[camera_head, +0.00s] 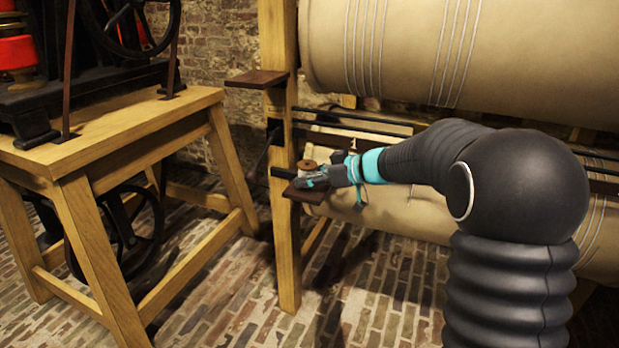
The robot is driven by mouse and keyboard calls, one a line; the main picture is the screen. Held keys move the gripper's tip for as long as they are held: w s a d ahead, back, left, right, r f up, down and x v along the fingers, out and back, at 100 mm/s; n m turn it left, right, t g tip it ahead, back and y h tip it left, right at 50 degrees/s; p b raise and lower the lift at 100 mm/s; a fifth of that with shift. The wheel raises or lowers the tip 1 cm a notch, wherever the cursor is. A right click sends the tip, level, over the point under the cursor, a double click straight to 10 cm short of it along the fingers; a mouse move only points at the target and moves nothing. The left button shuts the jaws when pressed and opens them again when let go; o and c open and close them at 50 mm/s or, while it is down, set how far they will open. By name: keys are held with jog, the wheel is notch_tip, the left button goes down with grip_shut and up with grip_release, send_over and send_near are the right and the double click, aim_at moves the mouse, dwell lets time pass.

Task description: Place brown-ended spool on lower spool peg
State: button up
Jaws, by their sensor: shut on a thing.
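The brown-ended spool (307,165) shows as a small brown disc at the fingers of my gripper (308,181), beside the wooden post. My gripper is shut on the spool, and the fingers hide much of it. The spool is just above the lower brown shelf (318,195) on the post; I cannot tell whether it touches the shelf. The lower spool peg cannot be made out; the spool and gripper cover that spot.
A wooden post (285,240) carries an upper brown shelf (257,79) and dark rods. Large tan rollers (470,50) lie behind my arm. A wooden stand (120,125) with a dark machine is at the left. Brick floor (215,310) is open in front.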

jog(key=o, duration=1)
jog(key=shift+f, duration=0.1)
